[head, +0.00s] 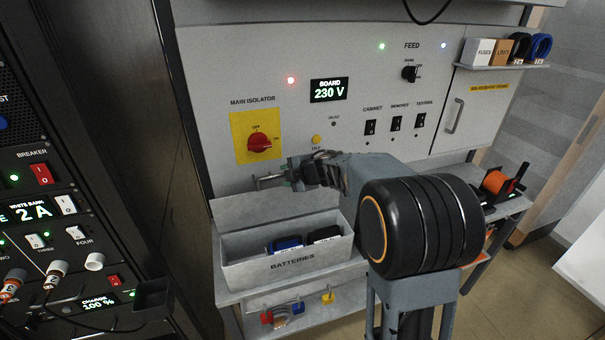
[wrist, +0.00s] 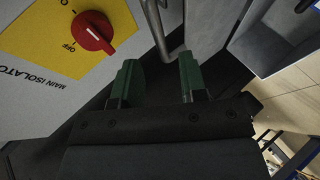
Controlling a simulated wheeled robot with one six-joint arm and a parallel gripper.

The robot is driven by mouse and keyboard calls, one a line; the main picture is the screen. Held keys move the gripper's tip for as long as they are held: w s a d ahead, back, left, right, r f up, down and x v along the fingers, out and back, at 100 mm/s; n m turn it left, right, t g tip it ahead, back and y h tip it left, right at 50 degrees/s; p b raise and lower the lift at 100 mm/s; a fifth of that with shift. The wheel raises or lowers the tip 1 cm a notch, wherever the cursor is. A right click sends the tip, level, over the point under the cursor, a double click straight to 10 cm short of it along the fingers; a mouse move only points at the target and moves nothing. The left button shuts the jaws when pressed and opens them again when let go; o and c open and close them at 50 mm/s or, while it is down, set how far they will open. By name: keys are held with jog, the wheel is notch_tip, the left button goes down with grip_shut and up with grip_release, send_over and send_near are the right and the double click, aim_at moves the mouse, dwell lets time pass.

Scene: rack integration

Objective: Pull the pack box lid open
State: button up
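The grey pack box labelled BATTERIES (head: 293,264) stands on the bench, with its inside exposed. Its grey lid (head: 262,208) stands raised along the box's back edge, in front of the wall panel. A thin metal handle (head: 268,180) shows above the lid; in the wrist view the bent metal bar (wrist: 154,28) lies just beyond and between the fingertips. My gripper (head: 292,175) is by the handle. In the wrist view my gripper (wrist: 158,68) has its two green fingers wide apart, with nothing held between them. Part of the lid is hidden by my arm.
A blue battery (head: 286,243) and a dark one (head: 324,234) lie in the box. The red main isolator knob (head: 259,142) is on the wall just above my gripper. A lower shelf (head: 345,297) holds small coloured parts. A black rack (head: 60,200) stands close at left.

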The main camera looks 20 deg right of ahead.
jog(key=v, duration=0.7)
jog(key=shift+d, duration=0.15)
jog(key=shift+s+r, duration=0.1)
jog(key=shift+s, duration=0.05)
